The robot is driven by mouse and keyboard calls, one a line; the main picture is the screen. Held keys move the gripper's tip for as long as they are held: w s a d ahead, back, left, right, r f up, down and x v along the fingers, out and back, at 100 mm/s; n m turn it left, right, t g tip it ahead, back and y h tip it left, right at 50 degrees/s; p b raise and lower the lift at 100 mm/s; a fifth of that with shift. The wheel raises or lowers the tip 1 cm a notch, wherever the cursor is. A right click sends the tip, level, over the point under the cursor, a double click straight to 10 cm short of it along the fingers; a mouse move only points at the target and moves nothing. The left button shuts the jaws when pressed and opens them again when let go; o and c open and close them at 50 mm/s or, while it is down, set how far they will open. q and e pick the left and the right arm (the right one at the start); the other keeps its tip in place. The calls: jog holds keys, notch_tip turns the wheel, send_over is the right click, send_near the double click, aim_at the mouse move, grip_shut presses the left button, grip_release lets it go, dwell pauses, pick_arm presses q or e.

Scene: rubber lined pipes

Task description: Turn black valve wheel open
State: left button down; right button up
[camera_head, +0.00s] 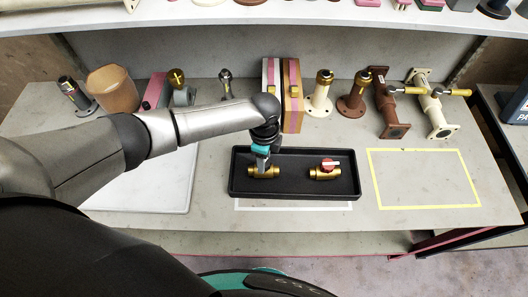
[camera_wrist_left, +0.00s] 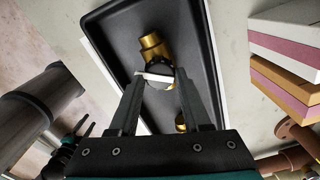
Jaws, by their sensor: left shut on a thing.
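A black tray (camera_head: 295,190) lies on the workbench and holds two brass valves. My left gripper (camera_head: 262,161) reaches down over the left brass valve (camera_head: 256,172) and hides its top in the head view. In the left wrist view, the fingers (camera_wrist_left: 158,76) are shut on the black valve wheel (camera_wrist_left: 157,85), one on each side. A white bar (camera_wrist_left: 154,77) crosses the wheel, and the brass body (camera_wrist_left: 152,46) shows beyond it. The right brass valve (camera_head: 325,174) has a red wheel (camera_head: 329,164) with a white bar. My right gripper is not in view.
A row of fittings stands behind the tray, including a pink-and-tan block (camera_head: 292,95), a cream flanged pipe (camera_head: 320,95) and a brown flanged pipe (camera_head: 352,98). A yellow-outlined area (camera_head: 425,152) to the right is empty. A white panel (camera_head: 160,190) lies left.

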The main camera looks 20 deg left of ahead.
pick_arm(q)
jog(key=n+p, duration=0.2)
jog(key=n, duration=0.1)
jog(key=shift+r+n, duration=0.1)
jog(key=shift+n, duration=0.2)
jog(key=shift+n+p, duration=0.85)
jog(key=shift+n, duration=0.45)
jog(key=shift+w, duration=0.1)
jog(key=shift+c, duration=1.8)
grip_release()
jog(key=shift+r, duration=0.55)
notch_tip(320, 180, up, 14)
jog(key=p, duration=0.1)
